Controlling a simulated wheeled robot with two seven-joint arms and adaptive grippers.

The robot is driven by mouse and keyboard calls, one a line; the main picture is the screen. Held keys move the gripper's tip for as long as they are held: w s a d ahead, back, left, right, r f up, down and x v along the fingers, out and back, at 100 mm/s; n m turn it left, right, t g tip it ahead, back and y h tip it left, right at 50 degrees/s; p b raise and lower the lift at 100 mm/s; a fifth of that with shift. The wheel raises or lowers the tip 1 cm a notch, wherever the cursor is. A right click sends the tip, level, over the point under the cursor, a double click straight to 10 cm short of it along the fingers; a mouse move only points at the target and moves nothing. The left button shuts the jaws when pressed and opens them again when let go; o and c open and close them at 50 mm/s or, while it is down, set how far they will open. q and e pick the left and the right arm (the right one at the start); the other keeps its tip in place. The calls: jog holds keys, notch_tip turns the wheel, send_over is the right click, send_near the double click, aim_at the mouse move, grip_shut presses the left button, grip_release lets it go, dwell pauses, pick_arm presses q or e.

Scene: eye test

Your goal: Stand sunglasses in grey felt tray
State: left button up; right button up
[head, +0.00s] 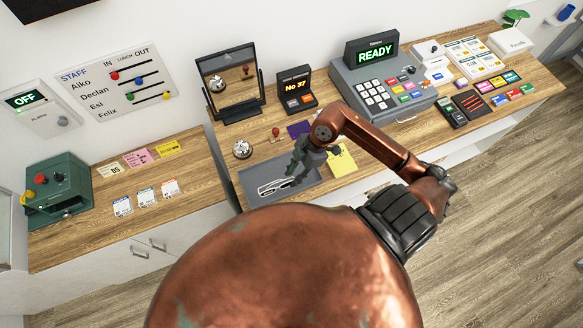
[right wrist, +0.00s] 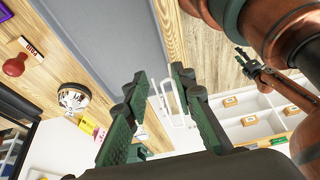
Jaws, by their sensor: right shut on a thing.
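The grey felt tray (head: 309,187) lies on the wooden counter, left of my right gripper's arm. White-framed sunglasses (head: 272,188) show over the tray in the head view. My right gripper (head: 291,174) is at their right end, shut on them. In the right wrist view the pale frame (right wrist: 172,106) shows between the green fingers (right wrist: 160,88), and the tray (right wrist: 110,35) fills the upper middle. I cannot tell whether the sunglasses touch the tray. My left gripper (right wrist: 244,60) shows small in the right wrist view; its jaws are too small to judge.
A mirror (head: 230,80), a service bell (head: 242,149) and a number display (head: 297,88) stand behind the tray. A cash register (head: 375,85) is to the right. Yellow notes (head: 342,160) lie right of the tray. A green box (head: 58,188) stands far left.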

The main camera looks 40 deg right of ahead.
jog(key=w+d+f, duration=0.1)
jog(key=w+f, duration=0.1)
jog(key=w+d+f, duration=0.2)
jog(key=w+d+f+p, duration=0.1)
jog(key=w+f, duration=0.1)
jog(key=f, duration=0.1)
jog(key=shift+d, duration=0.4)
notch_tip(320, 180, down, 3)
jog(key=shift+w+r+p, duration=0.1)
jog(key=shift+p, duration=0.55)
jog(key=shift+d+f, duration=0.1)
jog(key=shift+f, duration=0.2)
jog(key=o, duration=0.9)
jog(key=shift+r, duration=0.15)
jog(key=b+v, duration=0.2)
jog(key=v, duration=0.9)
jog(key=shift+d+r, duration=0.25)
jog(key=shift+r, duration=0.1)
